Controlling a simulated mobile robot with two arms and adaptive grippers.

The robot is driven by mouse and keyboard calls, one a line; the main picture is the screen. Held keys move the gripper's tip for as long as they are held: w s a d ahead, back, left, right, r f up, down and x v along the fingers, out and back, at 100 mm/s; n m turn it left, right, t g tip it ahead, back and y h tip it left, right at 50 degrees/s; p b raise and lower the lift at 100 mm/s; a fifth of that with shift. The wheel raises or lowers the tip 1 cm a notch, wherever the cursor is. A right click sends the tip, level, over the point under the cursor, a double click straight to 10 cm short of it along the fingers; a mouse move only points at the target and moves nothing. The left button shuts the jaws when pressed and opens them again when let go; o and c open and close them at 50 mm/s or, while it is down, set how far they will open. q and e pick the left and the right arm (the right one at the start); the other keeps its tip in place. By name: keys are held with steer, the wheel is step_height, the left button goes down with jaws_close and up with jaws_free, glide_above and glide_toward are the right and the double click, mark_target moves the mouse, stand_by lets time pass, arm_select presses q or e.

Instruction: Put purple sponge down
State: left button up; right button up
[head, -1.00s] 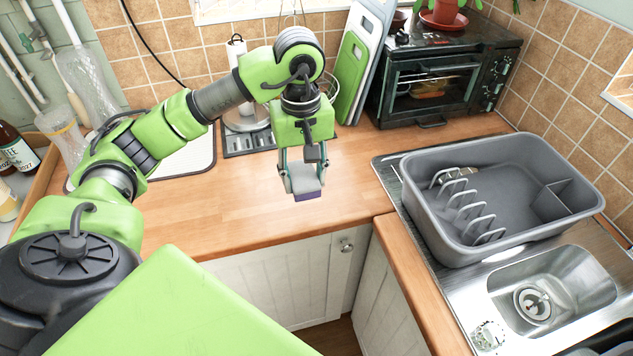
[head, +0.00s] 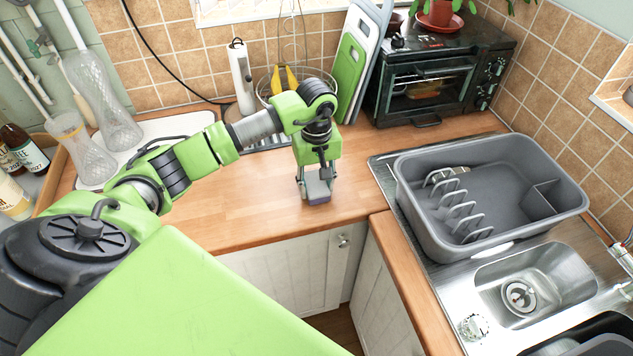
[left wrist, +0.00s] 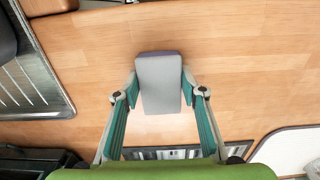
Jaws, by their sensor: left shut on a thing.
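The purple sponge (head: 318,201) shows in the head view as a thin purple edge below a grey top, at the lower end of my left gripper (head: 317,187). In the left wrist view the sponge (left wrist: 160,84) is a grey block with a purple far edge, held upright between the two fingertips. My left gripper (left wrist: 160,90) is shut on it. It is low over the wooden countertop (head: 240,205), close to the front edge. I cannot tell whether the sponge touches the wood. My right gripper is not in view.
A grey dish rack (head: 490,195) stands at the right, beside the steel sink (head: 540,285). A black toaster oven (head: 440,70) and cutting boards (head: 358,65) stand at the back. Glass vases (head: 100,110) stand at the left. The counter left of the gripper is clear.

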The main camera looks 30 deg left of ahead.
mark_target(316, 186)
arm_select(q)
steer(key=shift+f, duration=0.2)
steer(key=o, duration=0.9)
steer(key=shift+r, duration=0.1)
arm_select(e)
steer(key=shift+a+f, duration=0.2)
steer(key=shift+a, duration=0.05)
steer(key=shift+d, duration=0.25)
arm_select(q)
steer(key=shift+r, duration=0.15)
steer(key=shift+w+r, duration=0.1)
steer(key=shift+r, duration=0.2)
step_height(316, 186, up, 11)
steer(key=b, duration=0.4)
steer(key=shift+r, duration=0.2)
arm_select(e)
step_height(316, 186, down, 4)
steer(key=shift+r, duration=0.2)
